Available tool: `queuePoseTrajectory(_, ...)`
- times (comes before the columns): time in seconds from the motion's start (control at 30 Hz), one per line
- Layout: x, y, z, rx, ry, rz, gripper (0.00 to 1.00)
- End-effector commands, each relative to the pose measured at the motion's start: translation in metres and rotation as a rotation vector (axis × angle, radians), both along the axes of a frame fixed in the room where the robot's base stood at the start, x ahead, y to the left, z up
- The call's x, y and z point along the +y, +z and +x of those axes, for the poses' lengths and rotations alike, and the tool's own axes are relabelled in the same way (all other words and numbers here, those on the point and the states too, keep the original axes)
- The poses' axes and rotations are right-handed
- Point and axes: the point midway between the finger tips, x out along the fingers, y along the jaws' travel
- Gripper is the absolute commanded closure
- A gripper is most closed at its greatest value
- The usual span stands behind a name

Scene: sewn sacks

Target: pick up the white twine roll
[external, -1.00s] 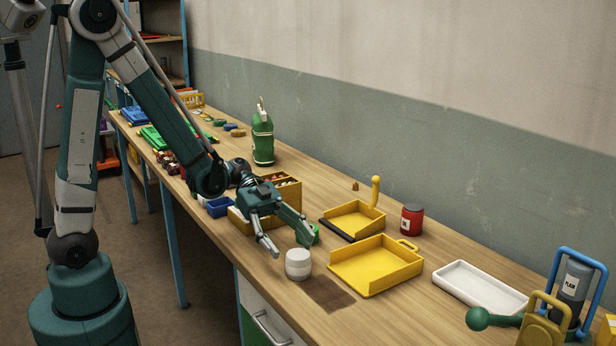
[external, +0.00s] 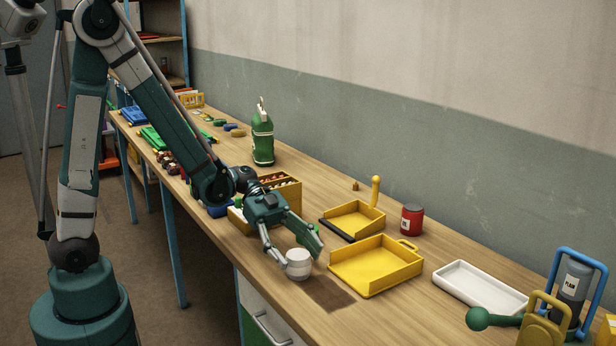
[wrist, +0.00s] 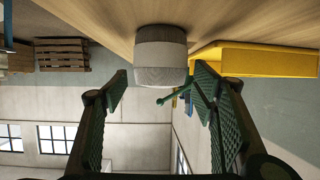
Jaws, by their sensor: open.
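The white twine roll (external: 299,264) stands upright on the wooden bench near its front edge, left of the larger yellow tray. My gripper (external: 303,252) is open, with its fingers at the roll and tilted down toward the bench. In the external view one finger is at the roll's left side and the other is above its right side. In the wrist view the roll (wrist: 160,57) shows as a pale, banded cylinder at top centre, between and ahead of the open fingertips (wrist: 160,80). I cannot tell whether either finger touches it.
A large yellow tray (external: 341,277) lies close to the roll's right, with a smaller yellow dustpan-like tray (external: 343,217) behind. A red can (external: 412,220) and a white tray (external: 456,287) stand farther right. A wooden box (external: 292,197) is behind my gripper.

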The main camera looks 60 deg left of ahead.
Motion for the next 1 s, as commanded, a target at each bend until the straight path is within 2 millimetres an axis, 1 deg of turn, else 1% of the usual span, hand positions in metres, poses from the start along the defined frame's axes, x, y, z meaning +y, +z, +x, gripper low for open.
queuePoseTrajectory(0.07, 0.000, 0.000, 0.000, 0.000, 0.000, 0.000, 0.43)
queuePoseTrajectory(0.3, 0.000, 0.000, 0.000, 0.000, 0.000, 0.000, 0.74)
queuePoseTrajectory(0.57, 0.000, 0.000, 0.000, 0.000, 0.000, 0.000, 0.74)
queuePoseTrajectory(0.73, 0.000, 0.004, 0.000, 0.000, 0.000, 0.000, 0.74)
queuePoseTrajectory(0.87, 0.000, 0.012, 0.000, 0.000, 0.000, 0.000, 0.74)
queuePoseTrajectory(1.0, 0.000, 0.026, 0.000, 0.000, 0.000, 0.000, 0.74)
